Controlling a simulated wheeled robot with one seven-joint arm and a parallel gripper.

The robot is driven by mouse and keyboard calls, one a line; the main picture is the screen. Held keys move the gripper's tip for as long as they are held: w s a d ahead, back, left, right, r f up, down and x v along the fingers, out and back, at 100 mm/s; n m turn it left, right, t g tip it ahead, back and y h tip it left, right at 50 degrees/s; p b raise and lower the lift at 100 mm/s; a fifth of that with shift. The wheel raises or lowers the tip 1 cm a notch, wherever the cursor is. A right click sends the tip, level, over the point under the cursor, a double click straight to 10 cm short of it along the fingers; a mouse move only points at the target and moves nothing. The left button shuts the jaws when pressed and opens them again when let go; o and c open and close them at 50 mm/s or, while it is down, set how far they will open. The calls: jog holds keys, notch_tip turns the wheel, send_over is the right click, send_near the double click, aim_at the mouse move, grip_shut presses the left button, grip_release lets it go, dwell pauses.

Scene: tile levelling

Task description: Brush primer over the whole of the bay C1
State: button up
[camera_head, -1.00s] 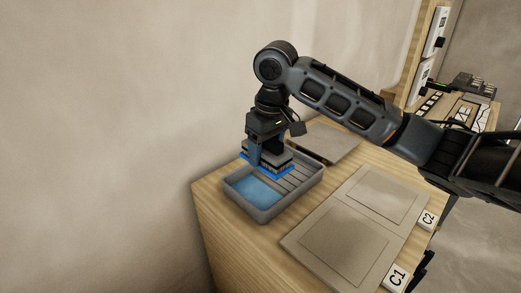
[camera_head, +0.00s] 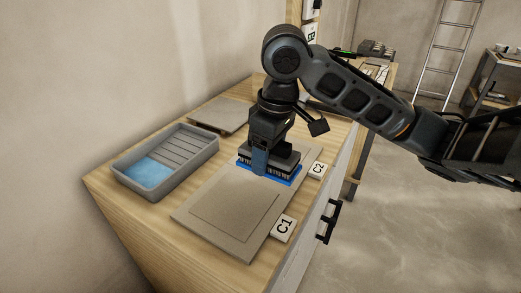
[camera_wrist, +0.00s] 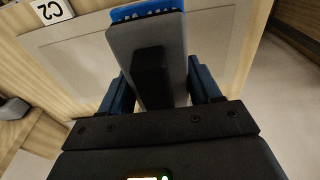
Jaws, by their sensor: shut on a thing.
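Bay C1 (camera_head: 235,213) is a grey-beige recessed square on the near part of a flat panel, marked by a C1 label (camera_head: 283,228). It looks evenly dry and bare. My gripper (camera_head: 260,158) is shut on a wide dark brush (camera_head: 284,160) with a blue lower edge. The brush is over bay C2, beside the C2 label (camera_head: 317,170), and hides most of that bay. I cannot tell whether it touches the panel. The wrist view shows the brush (camera_wrist: 150,45) between my blue fingers, with the C2 label (camera_wrist: 52,10) at upper left.
A grey tray (camera_head: 205,155) with blue primer (camera_head: 147,172) and a ribbed slope stands left of the panel on the wooden worktop (camera_head: 120,210). Another flat slab (camera_head: 222,115) lies at the back. A wall runs along the left. Drawer handles (camera_head: 328,222) project at the right.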

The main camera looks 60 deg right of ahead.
jog(key=shift+f+b, duration=2.75)
jog(key=shift+f, duration=0.6)
jog(key=shift+w, duration=0.1)
